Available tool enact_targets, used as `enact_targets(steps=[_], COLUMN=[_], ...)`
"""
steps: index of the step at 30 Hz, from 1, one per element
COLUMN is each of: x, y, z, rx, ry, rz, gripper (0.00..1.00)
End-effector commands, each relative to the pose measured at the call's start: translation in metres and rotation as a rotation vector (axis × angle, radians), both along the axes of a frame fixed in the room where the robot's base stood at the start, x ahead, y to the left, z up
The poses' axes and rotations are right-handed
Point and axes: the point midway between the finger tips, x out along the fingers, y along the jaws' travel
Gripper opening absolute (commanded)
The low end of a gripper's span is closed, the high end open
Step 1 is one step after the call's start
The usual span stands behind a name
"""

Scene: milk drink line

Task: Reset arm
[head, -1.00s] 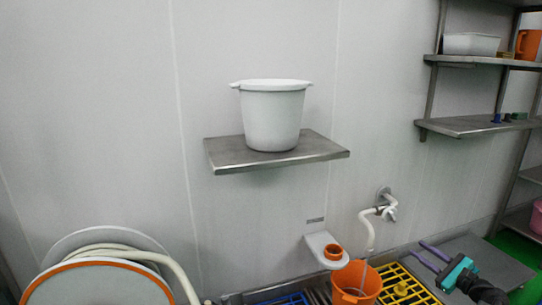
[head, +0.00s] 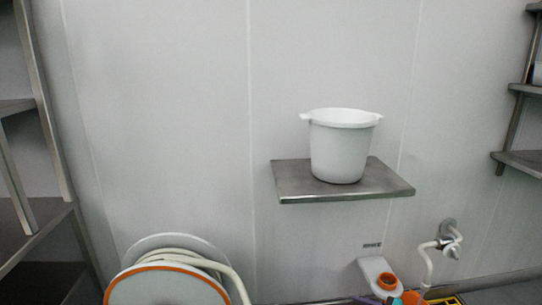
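My gripper and arm do not show in the head view. A white bucket (head: 342,147) with side lugs stands upright on a small steel wall shelf (head: 300,184). Nothing is seen touching the bucket.
A hose reel (head: 167,285) with an orange rim is at the lower left. A steel rack (head: 40,100) stands at the left edge, and shelves (head: 522,162) at the right. A wall tap (head: 447,240) with a white hose and a small white bracket (head: 376,272) are at the lower right.

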Motion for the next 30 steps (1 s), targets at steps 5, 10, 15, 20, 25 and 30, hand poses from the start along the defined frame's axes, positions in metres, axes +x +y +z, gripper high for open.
enact_targets(steps=[5, 10, 15, 20, 25, 30], x=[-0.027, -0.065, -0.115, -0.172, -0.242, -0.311], y=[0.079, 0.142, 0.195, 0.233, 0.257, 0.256], z=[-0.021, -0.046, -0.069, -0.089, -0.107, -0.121], rx=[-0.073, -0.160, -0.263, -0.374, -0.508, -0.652], ry=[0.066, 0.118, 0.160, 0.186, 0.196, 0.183], rz=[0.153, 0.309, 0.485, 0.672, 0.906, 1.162], gripper=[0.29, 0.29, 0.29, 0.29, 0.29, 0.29])
